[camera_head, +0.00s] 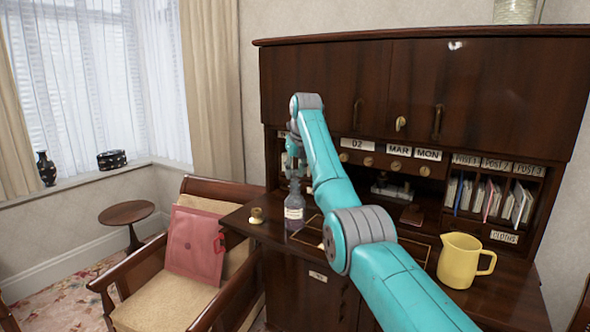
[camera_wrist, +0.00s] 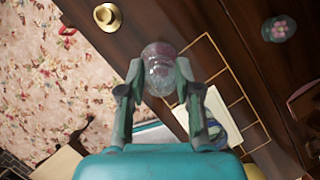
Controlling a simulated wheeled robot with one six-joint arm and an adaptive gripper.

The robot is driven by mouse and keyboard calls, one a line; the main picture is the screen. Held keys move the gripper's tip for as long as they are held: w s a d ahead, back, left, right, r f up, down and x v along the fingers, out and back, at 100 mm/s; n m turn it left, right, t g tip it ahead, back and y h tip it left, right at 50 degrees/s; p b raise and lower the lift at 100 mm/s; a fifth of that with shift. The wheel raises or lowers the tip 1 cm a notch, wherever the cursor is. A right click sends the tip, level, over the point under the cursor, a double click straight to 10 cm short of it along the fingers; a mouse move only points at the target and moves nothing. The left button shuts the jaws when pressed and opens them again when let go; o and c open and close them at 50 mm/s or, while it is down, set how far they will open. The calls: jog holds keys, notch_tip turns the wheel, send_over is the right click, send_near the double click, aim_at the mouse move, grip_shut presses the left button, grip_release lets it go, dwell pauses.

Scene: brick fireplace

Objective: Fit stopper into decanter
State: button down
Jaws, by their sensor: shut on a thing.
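The decanter (camera_head: 294,213) is a clear glass bottle with a pale label and purplish contents. It stands upright on the desk's left part. My gripper (camera_head: 294,172) is just above the decanter's neck, pointing down, small in the head view. In the wrist view my gripper (camera_wrist: 160,78) has its two fingers on either side of a clear, faceted glass piece (camera_wrist: 160,62), which looks like the stopper. The decanter's body is not clearly separable from it there. I cannot tell whether the glass piece touches or sits in the neck.
A brass object (camera_head: 256,215) stands left of the decanter; a yellow jug (camera_head: 464,260) stands at the desk's right. A dark round object with pink spots (camera_wrist: 279,28) shows in the wrist view. The desk cabinet (camera_head: 330,78) rises behind. An armchair (camera_head: 142,296) is left.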

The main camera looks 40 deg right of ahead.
jog(key=shift+f, duration=0.75)
jog(key=c, duration=0.7)
grip_release()
jog(key=shift+r, duration=0.15)
jog(key=v, duration=1.1)
jog(key=shift+s+r, duration=0.15)
jog(key=shift+r, duration=0.2)
